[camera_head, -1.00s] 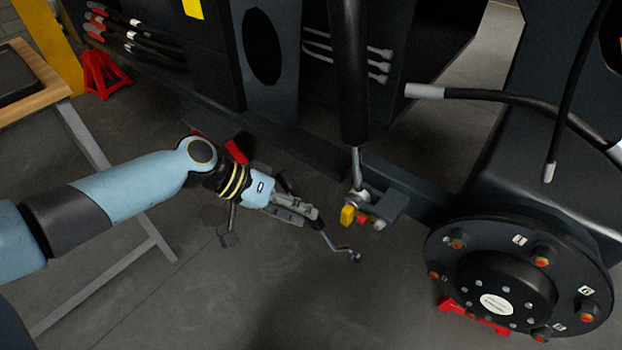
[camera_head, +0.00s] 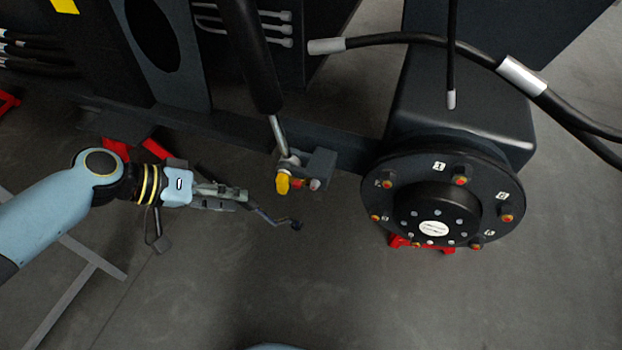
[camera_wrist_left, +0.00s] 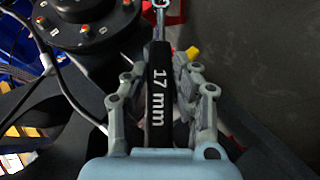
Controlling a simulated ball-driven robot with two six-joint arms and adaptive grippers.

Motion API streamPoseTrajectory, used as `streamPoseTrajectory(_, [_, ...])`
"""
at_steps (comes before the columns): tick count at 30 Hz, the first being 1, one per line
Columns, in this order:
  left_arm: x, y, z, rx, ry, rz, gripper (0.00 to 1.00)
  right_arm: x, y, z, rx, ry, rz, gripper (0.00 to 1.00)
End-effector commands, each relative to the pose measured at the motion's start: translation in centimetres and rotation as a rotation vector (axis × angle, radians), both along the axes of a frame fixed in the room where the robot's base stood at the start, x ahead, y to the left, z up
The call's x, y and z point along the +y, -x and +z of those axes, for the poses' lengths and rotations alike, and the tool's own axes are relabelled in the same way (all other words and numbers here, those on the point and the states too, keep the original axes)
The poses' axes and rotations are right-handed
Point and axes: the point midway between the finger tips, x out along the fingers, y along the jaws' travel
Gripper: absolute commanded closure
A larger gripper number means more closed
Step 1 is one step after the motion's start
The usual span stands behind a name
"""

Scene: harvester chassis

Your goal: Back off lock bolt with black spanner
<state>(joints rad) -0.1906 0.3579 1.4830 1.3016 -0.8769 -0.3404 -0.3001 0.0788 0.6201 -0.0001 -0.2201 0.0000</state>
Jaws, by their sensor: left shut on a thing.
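My left gripper (camera_head: 238,199) is shut on the black spanner (camera_head: 268,216), whose handle reads "17 mm" in the left wrist view (camera_wrist_left: 160,85). The spanner points away from the fingers, and its head hangs in free air below a bracket (camera_head: 320,165) at the foot of the hydraulic cylinder (camera_head: 250,60). On this bracket sit a yellow part (camera_head: 282,184), a small red-orange bolt head (camera_head: 298,183) and a grey one (camera_head: 315,184). I cannot tell for sure which is the lock bolt. The spanner touches none of them. My right gripper is out of view.
A wheel hub (camera_head: 435,205) with several orange-tipped bolts stands right of the bracket, above a red stand (camera_head: 422,246). Black hoses (camera_head: 420,40) hang above it. The chassis beam (camera_head: 230,127) runs behind my gripper. The floor in front is clear.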

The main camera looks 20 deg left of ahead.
Motion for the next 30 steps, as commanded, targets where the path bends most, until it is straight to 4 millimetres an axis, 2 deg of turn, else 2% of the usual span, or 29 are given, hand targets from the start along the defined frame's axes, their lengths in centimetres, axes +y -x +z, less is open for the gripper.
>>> streamPoseTrajectory(15, [-0.02, -0.04, 0.05, -0.001, 0.001, 0.0, 1.0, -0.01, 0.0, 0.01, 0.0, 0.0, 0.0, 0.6])
streamPoseTrajectory(16, [-0.02, -0.04, 0.05, -0.001, 0.001, 0.0, 0.78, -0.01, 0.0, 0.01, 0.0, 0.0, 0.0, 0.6])
streamPoseTrajectory(21, [-0.02, -0.04, 0.05, -0.001, 0.001, 0.0, 1.0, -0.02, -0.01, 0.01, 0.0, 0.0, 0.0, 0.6])
streamPoseTrajectory(30, [-0.02, -0.04, 0.05, -0.001, 0.001, 0.0, 1.0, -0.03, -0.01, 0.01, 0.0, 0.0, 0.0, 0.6])
